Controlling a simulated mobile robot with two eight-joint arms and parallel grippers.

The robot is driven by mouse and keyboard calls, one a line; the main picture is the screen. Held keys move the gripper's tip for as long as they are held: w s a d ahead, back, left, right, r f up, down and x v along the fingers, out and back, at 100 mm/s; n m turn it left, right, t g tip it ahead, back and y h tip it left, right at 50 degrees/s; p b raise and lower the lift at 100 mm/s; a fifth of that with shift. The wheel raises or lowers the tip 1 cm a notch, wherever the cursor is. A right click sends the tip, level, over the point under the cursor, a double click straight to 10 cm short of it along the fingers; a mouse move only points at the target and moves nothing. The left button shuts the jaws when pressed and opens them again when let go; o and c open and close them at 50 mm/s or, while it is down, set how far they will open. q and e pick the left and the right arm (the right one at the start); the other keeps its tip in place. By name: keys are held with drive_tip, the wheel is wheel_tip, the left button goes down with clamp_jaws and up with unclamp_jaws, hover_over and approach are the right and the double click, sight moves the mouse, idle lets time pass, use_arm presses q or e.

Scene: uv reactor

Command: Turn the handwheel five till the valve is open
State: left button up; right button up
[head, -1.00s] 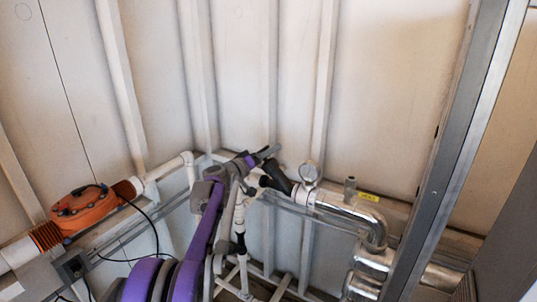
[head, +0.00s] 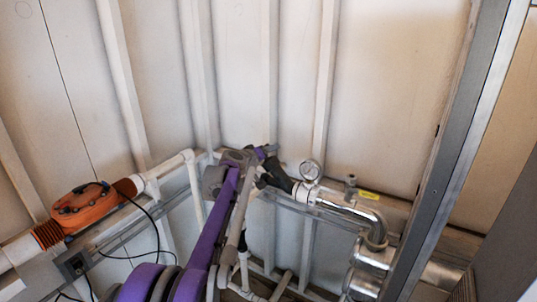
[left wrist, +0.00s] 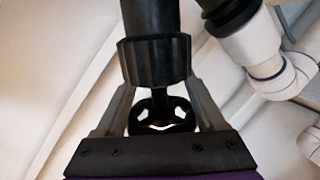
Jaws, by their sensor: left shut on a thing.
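The handwheel (left wrist: 162,112) is a small black spoked wheel on a stem below a black ribbed valve collar (left wrist: 155,62) in the left wrist view. My left gripper (left wrist: 161,110) has one grey finger on each side of the wheel and is shut on it. In the head view my left gripper (head: 264,152) is at the far end of my purple arm, by the black valve body (head: 274,178). The handwheel cannot be made out there. The valve's open or closed state cannot be told. My right gripper is in neither view.
A round gauge (head: 310,171) and shiny metal pipe (head: 350,212) stand right of the valve. An orange unit (head: 82,205) with a black cable is at left. A grey metal post (head: 445,150) rises at right. Ribbed pale wall (head: 380,90) closes the back.

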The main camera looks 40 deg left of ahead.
use_arm(q)
drive_tip(key=n+g+y+p, duration=0.1)
drive_tip(key=n+g+p, duration=0.1)
drive_tip(key=g, duration=0.2)
drive_tip(key=s+a+n+g+y+p, duration=0.1)
drive_tip(key=n+g+y+p, duration=0.1)
drive_tip(key=g, duration=0.2)
drive_tip(key=s+n+g+y+p, duration=0.1)
drive_tip(key=n+g+p, duration=0.2)
drive_tip(key=g, duration=0.2)
drive_tip(key=shift+a+y, duration=0.25)
drive_tip(key=shift+y, duration=0.15)
drive_tip(key=shift+s+f+n+g+p, duration=0.2)
drive_tip(key=shift+n+g+p, duration=0.2)
drive_tip(key=shift+g, duration=0.4)
drive_tip(key=shift+s+f+n+g, duration=0.2)
drive_tip(key=shift+n+g, duration=0.1)
drive_tip(key=shift+g, duration=0.4)
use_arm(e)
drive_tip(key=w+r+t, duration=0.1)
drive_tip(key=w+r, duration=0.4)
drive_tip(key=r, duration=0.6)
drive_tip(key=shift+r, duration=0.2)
use_arm(q)
drive_tip(key=shift+s, duration=0.1)
